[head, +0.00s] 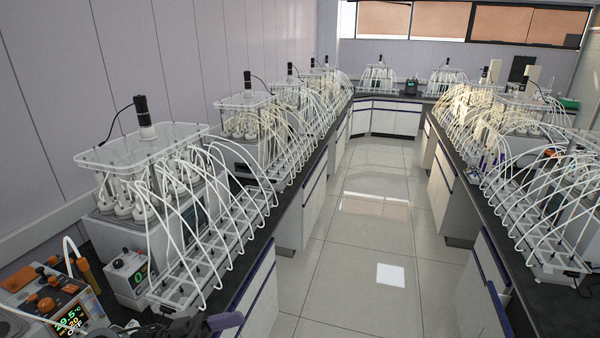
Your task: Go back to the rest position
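Part of my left gripper (190,327) shows at the bottom edge in the head view, as dark machinery low over the front of the left bench. A grey-purple piece (225,321) lies at its right end. The frame's edge cuts most of it off, so I cannot tell whether its fingers are open or shut. My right gripper is not in view. The nearest reactor unit (145,180) stands on the left bench, with white tubes running down to a white rack (180,290).
A heating unit with a lit display (70,320) and a small grey control box (131,275) stand at the bottom left. More reactors line the left bench and the right bench (560,315). The tiled aisle (360,260) between them is clear.

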